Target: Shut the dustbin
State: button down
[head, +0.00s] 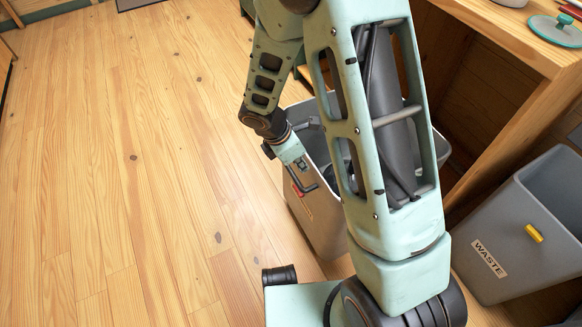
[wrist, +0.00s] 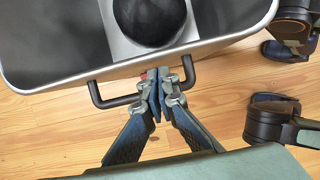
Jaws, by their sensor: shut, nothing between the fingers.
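A grey open-topped bin (head: 316,222) stands beneath my arm, which hides much of it. In the wrist view its rim (wrist: 60,82) and interior show, with a dark round object (wrist: 150,22) on a pale square piece inside. A black bar handle (wrist: 118,101) sticks out from its front. My gripper (wrist: 158,74) is shut and empty, its fingertips at the rim and across the middle of the handle; I cannot tell whether they touch. In the head view my gripper (head: 299,164) is at the bin's front side. No lid shows on this bin.
A second grey open bin (head: 497,257), labelled WASTE with a yellow tab, stands at right. A wooden counter (head: 505,32) is above and behind, with a teal round lid (head: 556,29) on it. The plank floor (head: 120,180) at left is clear.

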jog(key=shift+w+d, duration=0.1)
jog(key=shift+d, duration=0.2)
